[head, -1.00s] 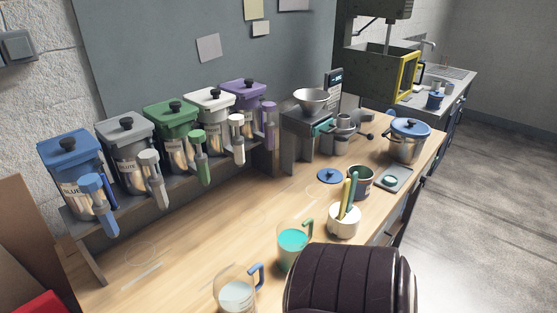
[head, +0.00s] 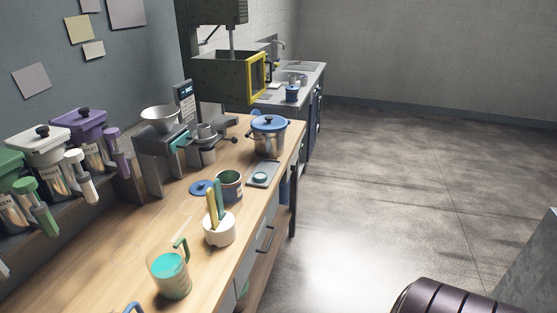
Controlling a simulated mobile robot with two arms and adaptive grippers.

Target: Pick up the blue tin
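A small blue container (head: 292,93) stands on the far counter near the sink; it is too small to make out in detail. On the wooden workbench (head: 125,262), a dark open tin (head: 229,187) stands with a round blue lid (head: 202,188) lying flat to its left. Behind them is a larger metal pot with a blue lid (head: 269,123). I cannot tell for certain which of these is the blue tin. Neither gripper is in view.
Lidded dispensers (head: 84,131) line the left. A dark machine (head: 222,77) stands behind.

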